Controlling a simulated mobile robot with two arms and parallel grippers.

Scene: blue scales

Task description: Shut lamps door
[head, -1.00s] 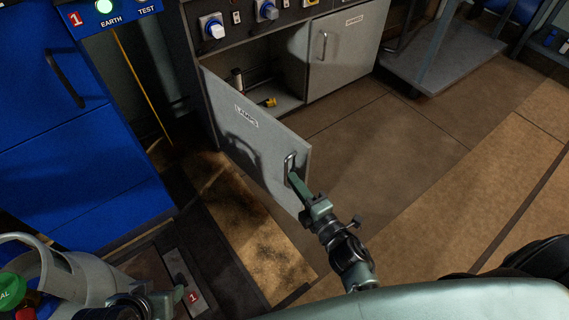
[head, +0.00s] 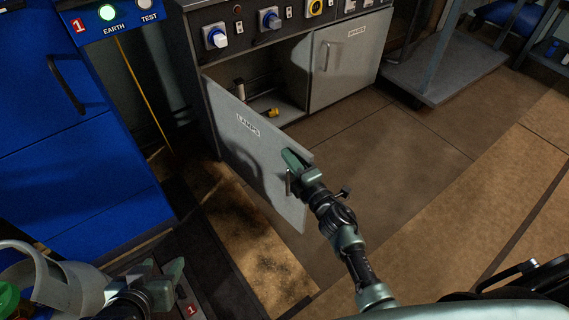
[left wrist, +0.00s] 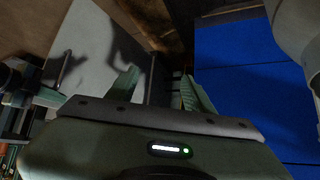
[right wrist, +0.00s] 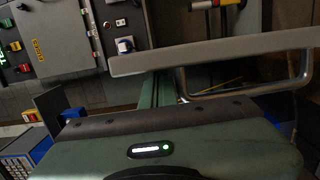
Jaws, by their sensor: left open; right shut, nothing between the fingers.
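The grey lamps door (head: 236,143), labelled LAMPS, stands wide open from the left side of its cabinet. Its metal handle (head: 289,183) is near the free edge. My right gripper (head: 292,160) is shut and empty, at the door's upper free corner, just above the handle. In the right wrist view the door's edge (right wrist: 220,55) crosses past the shut fingers (right wrist: 152,92), with the handle (right wrist: 300,75) to the right. Whether the fingers touch the door I cannot tell. My left gripper (head: 168,285) is open and empty at lower left, away from the door (left wrist: 95,45).
The cabinet opening (head: 262,85) holds a small yellow item (head: 271,113) and a pale cylinder (head: 239,89). A closed grey door (head: 345,60) is to its right. Floor right of the door is clear.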

